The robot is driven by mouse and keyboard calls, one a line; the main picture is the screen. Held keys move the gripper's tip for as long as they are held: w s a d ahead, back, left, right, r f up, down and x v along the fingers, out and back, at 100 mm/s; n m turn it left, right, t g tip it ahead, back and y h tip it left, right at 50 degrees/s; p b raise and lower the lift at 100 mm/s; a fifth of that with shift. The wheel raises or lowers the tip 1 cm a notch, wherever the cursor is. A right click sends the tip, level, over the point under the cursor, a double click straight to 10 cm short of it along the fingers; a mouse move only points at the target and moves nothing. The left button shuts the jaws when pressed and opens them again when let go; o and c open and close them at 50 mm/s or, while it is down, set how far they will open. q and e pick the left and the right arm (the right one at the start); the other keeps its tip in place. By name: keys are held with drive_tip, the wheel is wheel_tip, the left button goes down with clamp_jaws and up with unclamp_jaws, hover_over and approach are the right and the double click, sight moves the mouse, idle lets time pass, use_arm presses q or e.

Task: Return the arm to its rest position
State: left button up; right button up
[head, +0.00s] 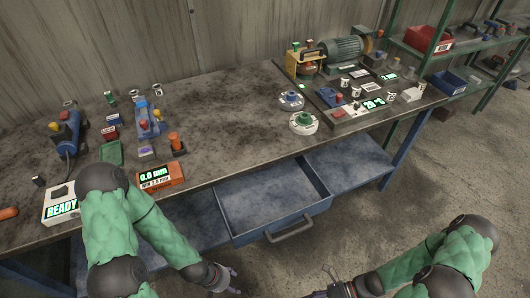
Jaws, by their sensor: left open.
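My left arm, in green padding, comes in from the left side of the head view and bends down past the table's front edge. Its gripper (232,281) is open, with nothing seen between its fingers, low in front of the bench and left of the open drawer's handle. My right arm comes in from the lower right. Its gripper (322,284) is at the bottom edge, small and partly cut off, so its opening is unclear. Both grippers are apart from the table and its objects.
A blue drawer (273,205) stands open under the worn workbench (225,110). An orange gauge (160,176) and a READY box (61,204) sit near the front left edge. Two round dishes (303,123) (291,100) lie right of centre. A green shelf rack (395,42) stands right.

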drive_tip(key=w+a+n+t+h, duration=0.1)
drive_tip(key=w+a+n+h, duration=0.2)
drive_tip(key=n, duration=0.8)
drive_tip(key=w+a+f+n+t+h, duration=0.1)
drive_tip(key=w+a+n+h, duration=0.2)
drive_tip(key=n, duration=0.9)
drive_tip(key=w+h, duration=0.3)
drive_tip(key=shift+a+f, duration=0.2)
drive_tip(key=shift+f, duration=0.05)
drive_tip(key=shift+w, duration=0.1)
